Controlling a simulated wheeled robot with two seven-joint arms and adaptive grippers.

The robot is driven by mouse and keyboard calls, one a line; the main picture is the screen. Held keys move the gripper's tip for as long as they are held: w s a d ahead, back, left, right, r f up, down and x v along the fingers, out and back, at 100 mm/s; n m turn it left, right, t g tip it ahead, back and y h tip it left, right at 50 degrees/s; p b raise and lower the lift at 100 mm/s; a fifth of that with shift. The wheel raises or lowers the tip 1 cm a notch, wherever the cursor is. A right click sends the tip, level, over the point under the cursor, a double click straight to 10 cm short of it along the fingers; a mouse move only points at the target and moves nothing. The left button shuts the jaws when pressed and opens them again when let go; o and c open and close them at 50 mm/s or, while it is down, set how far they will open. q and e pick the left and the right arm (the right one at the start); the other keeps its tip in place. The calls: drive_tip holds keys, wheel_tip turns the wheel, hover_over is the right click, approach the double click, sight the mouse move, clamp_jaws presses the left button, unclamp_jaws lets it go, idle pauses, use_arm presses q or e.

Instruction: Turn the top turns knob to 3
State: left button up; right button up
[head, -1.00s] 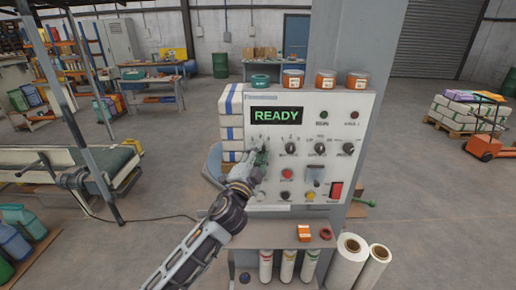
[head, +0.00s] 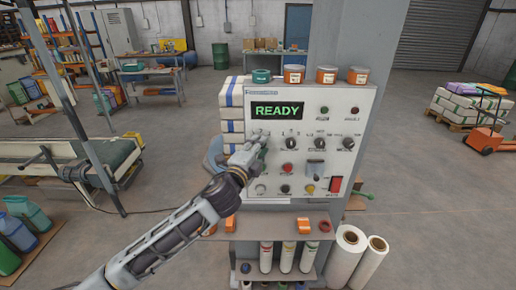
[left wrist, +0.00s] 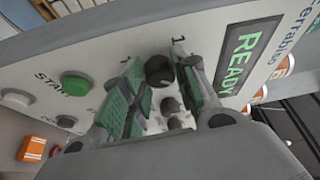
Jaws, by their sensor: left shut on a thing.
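The white control panel (head: 340,110) faces me, with READY lit in green on its display (head: 277,111). My left gripper (head: 255,146) is at the left end of the upper knob row. In the left wrist view my left gripper (left wrist: 160,95) has its green-padded fingers on both sides of a black knob (left wrist: 159,70), which I take to be the top turns knob. It is shut on that knob. Printed digits stand beside the knob, but its pointer setting cannot be read. In the head view the gripper hides this knob. My right gripper is not in view.
Three more dark knobs, the nearest (head: 291,143), continue the row to the right. The green START button (left wrist: 76,85) is near the fingers. Jars (head: 294,74) stand on top; a shelf (head: 270,226) juts out below.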

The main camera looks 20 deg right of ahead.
use_arm(q)
drive_tip(key=shift+r+m, duration=0.1)
drive_tip(key=shift+m, duration=0.5)
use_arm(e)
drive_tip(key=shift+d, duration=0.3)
use_arm(q)
drive_tip(key=o, duration=1)
drive_tip(key=shift+d, duration=0.15)
drive_tip(key=v, duration=1.2)
drive_tip(key=shift+r, duration=0.2)
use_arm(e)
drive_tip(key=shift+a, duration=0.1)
use_arm(q)
drive_tip(key=shift+n, duration=0.3)
